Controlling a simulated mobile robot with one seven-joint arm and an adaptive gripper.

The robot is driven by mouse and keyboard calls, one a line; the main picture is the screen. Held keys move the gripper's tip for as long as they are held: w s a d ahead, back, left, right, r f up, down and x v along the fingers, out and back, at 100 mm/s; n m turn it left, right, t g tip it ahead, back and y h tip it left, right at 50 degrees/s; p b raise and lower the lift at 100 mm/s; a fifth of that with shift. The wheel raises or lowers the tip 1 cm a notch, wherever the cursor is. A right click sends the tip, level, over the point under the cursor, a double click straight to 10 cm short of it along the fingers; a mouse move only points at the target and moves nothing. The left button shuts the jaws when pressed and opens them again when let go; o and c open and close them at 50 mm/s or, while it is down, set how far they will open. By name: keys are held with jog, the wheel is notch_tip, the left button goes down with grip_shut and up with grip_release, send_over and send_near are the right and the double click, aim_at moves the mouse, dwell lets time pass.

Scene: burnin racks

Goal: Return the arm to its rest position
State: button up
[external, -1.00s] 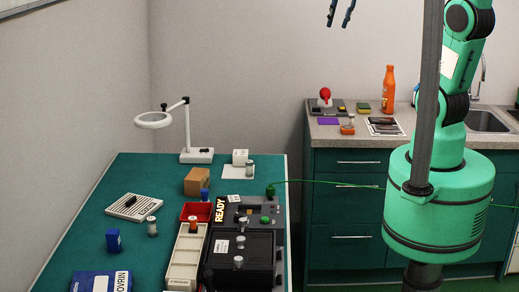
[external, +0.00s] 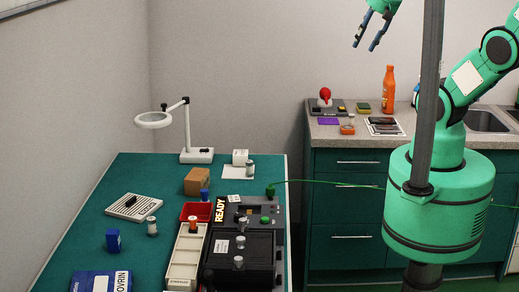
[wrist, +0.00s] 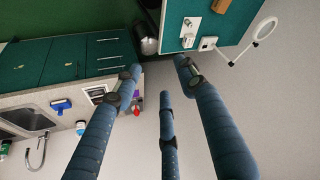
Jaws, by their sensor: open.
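My gripper (external: 366,33) is at the top of the external view, in the air above the gap between the bench and the counter. Its dark blue fingers point down and to the left, spread apart with nothing between them. In the wrist view the fingers of my gripper (wrist: 160,85) are also apart and empty. My green arm (external: 485,65) is bent, with its elbow out to the right above my base. The upper end of the arm leaves the frame at the top.
A green workbench (external: 85,230) holds a magnifier lamp (external: 187,130), a black device marked READY (external: 270,213) and small parts. The counter (external: 350,140) carries an orange bottle (external: 389,89) and a sink (external: 487,121). A grey post (external: 428,100) stands before my arm.

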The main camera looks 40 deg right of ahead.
jog(key=shift+f, duration=0.15)
notch_tip(320, 180, down, 12)
jog(key=b, duration=1.2)
